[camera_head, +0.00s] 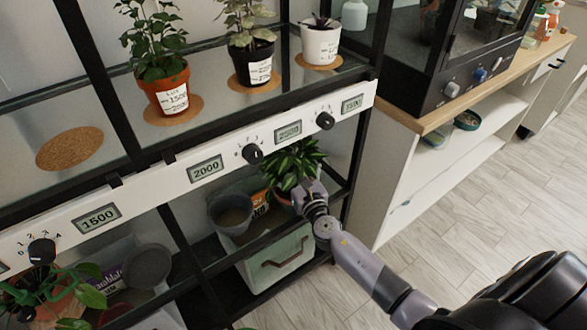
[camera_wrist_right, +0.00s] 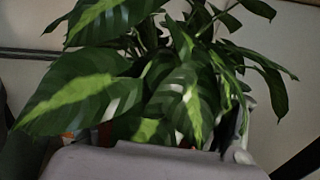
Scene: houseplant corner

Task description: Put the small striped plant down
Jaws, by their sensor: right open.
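The small striped plant (camera_head: 290,163) has green leaves with pale stripes. It stands in the lower part of the black rack, under the white control strip, at its right end. In the right wrist view its leaves (camera_wrist_right: 150,85) fill most of the picture. A bit of reddish pot (camera_head: 282,197) shows below the leaves; most of it is hidden. My right gripper (camera_head: 308,192) is open at the right front of the pot, close to it; I cannot tell whether they touch. My left gripper is in neither view.
A grey pot (camera_head: 231,213) and an orange bag (camera_head: 260,204) are left of the plant. A pale green bin (camera_head: 278,262) sits below. The upper shelf holds three potted plants and an empty cork mat (camera_head: 69,148). A white cabinet (camera_head: 400,185) stands right of the rack.

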